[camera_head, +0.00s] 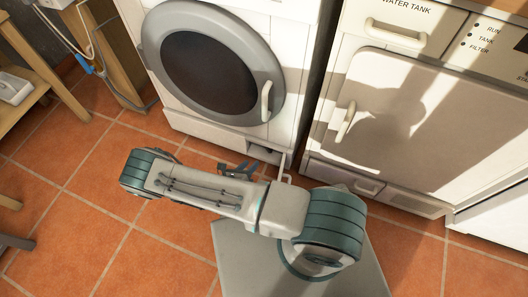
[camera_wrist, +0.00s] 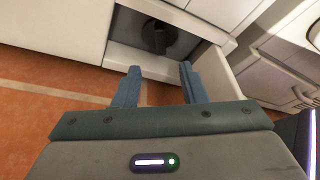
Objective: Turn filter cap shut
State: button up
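The filter cap (camera_wrist: 157,38) is a dark round piece with a raised grip, seen in the wrist view inside an open recess low in the white washing machine (camera_head: 285,55). My gripper (camera_wrist: 158,70) is open and empty. Its two blue-grey fingers point toward the recess, one to each side of the cap in the picture, and appear short of it. In the head view the gripper's dark fingers (camera_head: 236,169) show partly behind my arm, near the machine's base. The recess (camera_head: 263,152) shows there as a small dark opening; I cannot make out the cap in it.
The round washer door (camera_head: 212,62) is closed above. To the right stands a white appliance with a closed door (camera_head: 385,110) and handle. A wooden shelf (camera_head: 35,75) and hose are at the left. Orange tiled floor (camera_head: 90,185) is clear at the left front.

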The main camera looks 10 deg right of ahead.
aim_at(266, 148)
jog(key=b+x, duration=0.3)
jog(key=x, duration=0.7)
jog(key=shift+f+b, duration=0.2)
jog(key=shift+b, duration=0.1)
jog(key=shift+x, duration=0.8)
jog(key=shift+r, duration=0.15)
jog(key=shift+c, duration=0.4)
grip_shut()
